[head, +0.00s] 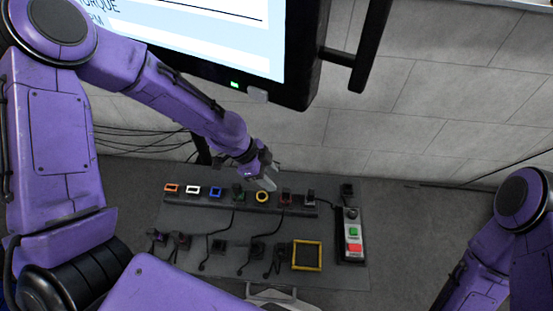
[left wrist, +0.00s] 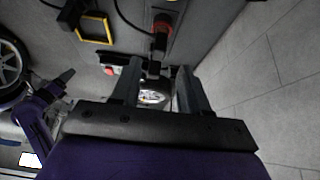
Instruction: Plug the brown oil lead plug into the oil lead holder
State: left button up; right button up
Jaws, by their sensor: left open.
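My left gripper (head: 265,178) is open, above the row of coloured holders, close to the yellow ring (head: 262,197) and the dark red holder (head: 286,197). The left wrist view shows its two fingers (left wrist: 155,88) apart with a black plug-like part (left wrist: 153,70) visible between them; I cannot tell whether it touches them. A red-ringed holder (left wrist: 163,22) shows beyond. Several dark plugs with leads lie in front of the row, such as one plug (head: 257,248). I cannot tell which is the brown oil lead plug, nor which holder is the oil one.
Orange (head: 171,188), white (head: 193,189) and blue (head: 215,192) holders stand left on the strip. A yellow square frame (head: 307,256) and a button box (head: 351,235) are at the right. A large screen (head: 215,35) overhangs the back. Leads cross the grey bench.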

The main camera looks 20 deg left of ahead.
aim_at(283, 190)
pick_arm(q)
jog(key=b+x, duration=0.6)
jog(key=x, duration=0.1)
jog(key=shift+a, duration=0.1)
jog(key=shift+b+x, duration=0.7)
jog(key=shift+x, duration=0.25)
jog(key=shift+r, duration=0.1)
grip_shut()
jog(key=shift+r+p, duration=2.1)
jog(key=shift+p, duration=0.05)
